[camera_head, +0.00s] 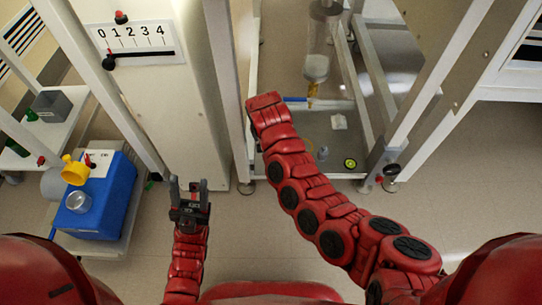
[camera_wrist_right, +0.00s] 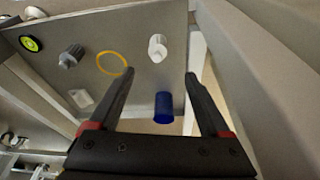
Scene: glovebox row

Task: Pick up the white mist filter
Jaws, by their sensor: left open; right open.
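In the right wrist view a small white cylinder with a narrower end (camera_wrist_right: 157,47), which looks like the white mist filter, lies on a grey tray (camera_wrist_right: 135,95). My right gripper (camera_wrist_right: 160,74) is open and empty above the tray, with the white cylinder beyond its fingertips and roughly between them. In the head view my right arm hides this cylinder and its own gripper; the tray (camera_head: 335,142) shows beside the arm. A white block (camera_head: 339,121) also lies there and shows in the wrist view (camera_wrist_right: 82,98). My left gripper (camera_head: 189,183) is open and empty above the floor.
The tray also holds a blue cylinder (camera_wrist_right: 163,107), a yellow ring (camera_wrist_right: 112,63), a grey fitting (camera_wrist_right: 72,55) and a yellow-green disc (camera_wrist_right: 31,44). A clear vessel (camera_head: 318,40) hangs above it. Frame posts flank the tray. A blue box (camera_head: 105,200) stands left.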

